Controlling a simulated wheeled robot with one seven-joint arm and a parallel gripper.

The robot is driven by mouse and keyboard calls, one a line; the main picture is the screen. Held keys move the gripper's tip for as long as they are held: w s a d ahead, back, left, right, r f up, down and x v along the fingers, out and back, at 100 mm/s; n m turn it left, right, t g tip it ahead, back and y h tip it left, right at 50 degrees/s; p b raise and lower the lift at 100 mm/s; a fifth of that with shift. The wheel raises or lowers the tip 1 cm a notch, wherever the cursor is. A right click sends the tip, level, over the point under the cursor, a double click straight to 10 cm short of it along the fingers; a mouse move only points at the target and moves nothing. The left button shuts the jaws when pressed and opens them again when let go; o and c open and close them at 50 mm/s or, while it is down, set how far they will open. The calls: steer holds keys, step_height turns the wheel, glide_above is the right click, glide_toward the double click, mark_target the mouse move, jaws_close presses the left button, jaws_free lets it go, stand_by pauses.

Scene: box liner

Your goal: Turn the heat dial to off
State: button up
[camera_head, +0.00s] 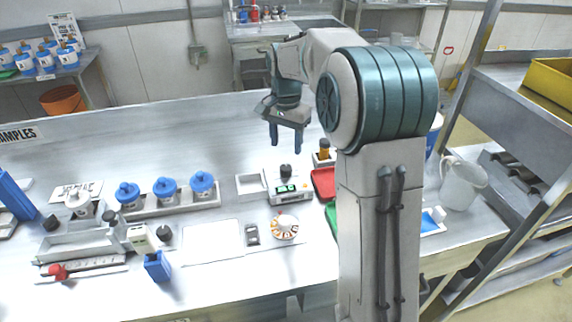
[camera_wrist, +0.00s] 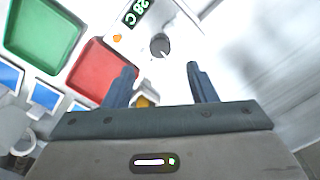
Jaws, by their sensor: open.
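A white heater unit (camera_head: 291,197) with a lit green display stands on the bench. A dark round dial (camera_head: 286,171) shows on it. In the wrist view the dial (camera_wrist: 159,46) lies just beyond my fingertips, beside the display (camera_wrist: 136,12), which reads about 28 C. A pale mark shows on the dial, but its setting cannot be read. My gripper (camera_head: 286,143) is open and empty above and behind the unit, fingers pointing down. In the wrist view my gripper (camera_wrist: 161,68) has the dial ahead of the gap between its fingers, with no contact visible.
A red tray (camera_head: 323,183) and a green tray (camera_head: 331,215) lie right of the unit. An amber bottle (camera_head: 324,148) stands behind them. A round rack (camera_head: 285,229) is in front, and blue-capped jars (camera_head: 166,191) stand left. The bench behind the unit is clear.

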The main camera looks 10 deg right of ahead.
mark_target(286, 167)
step_height(286, 167, down, 8)
steer(key=shift+f, duration=0.1)
steer(key=shift+c, duration=0.3)
steer(key=c, duration=0.9)
